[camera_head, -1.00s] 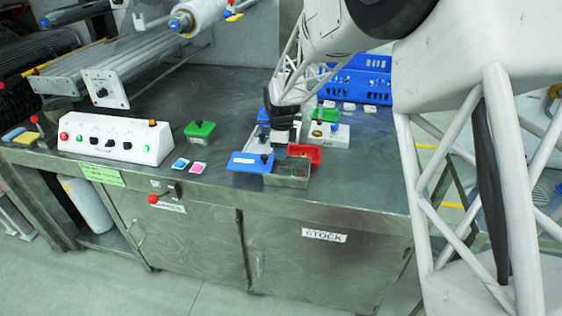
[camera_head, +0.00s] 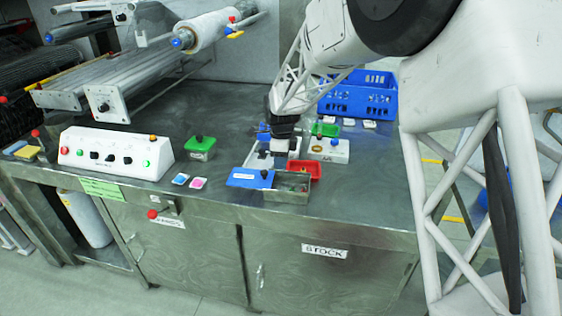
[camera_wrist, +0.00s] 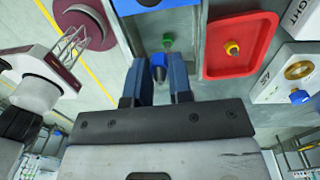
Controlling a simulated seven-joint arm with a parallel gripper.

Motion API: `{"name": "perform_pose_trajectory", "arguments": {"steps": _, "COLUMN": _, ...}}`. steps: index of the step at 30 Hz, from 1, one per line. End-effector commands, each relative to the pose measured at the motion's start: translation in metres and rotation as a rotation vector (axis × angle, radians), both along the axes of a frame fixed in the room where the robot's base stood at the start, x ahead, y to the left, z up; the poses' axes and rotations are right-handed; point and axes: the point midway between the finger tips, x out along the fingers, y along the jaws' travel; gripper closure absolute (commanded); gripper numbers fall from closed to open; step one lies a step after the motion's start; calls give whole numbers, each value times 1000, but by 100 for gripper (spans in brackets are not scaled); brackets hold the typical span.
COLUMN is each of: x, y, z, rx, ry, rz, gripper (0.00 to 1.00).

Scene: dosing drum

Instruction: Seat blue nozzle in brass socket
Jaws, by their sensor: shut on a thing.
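The blue nozzle (camera_wrist: 158,68) is between the two blue fingers of my gripper (camera_wrist: 161,82) in the wrist view, and they are shut on it. In the head view my gripper (camera_head: 284,148) is above the bench, just behind the metal bin and left of the white block; the nozzle cannot be made out there. The brass socket (camera_wrist: 298,70) is a round ring in the top of the white block (camera_wrist: 275,88), apart from the nozzle. The block also shows in the head view (camera_head: 338,153), and a blue knob (camera_wrist: 300,96) is on it.
A red tray (camera_head: 314,166) stands between the metal bin (camera_head: 288,195) and the block, with a yellow-tipped piece (camera_wrist: 232,47) in it. A green piece (camera_wrist: 167,42) shows beyond the fingers. A blue lid (camera_head: 248,179) and blue crate (camera_head: 350,102) stand nearby.

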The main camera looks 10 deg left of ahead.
Motion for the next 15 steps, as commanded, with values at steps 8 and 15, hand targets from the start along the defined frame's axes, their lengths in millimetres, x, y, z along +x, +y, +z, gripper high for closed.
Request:
{"name": "perform_pose_trajectory", "arguments": {"steps": 8, "x": 23, "y": -5, "z": 1, "rx": -4, "ry": -6, "rz": 0, "gripper": 100}}
{"name": "perform_pose_trajectory", "arguments": {"steps": 15, "x": 67, "y": -17, "z": 2, "rx": -13, "ry": -18, "rz": -1, "gripper": 100}}
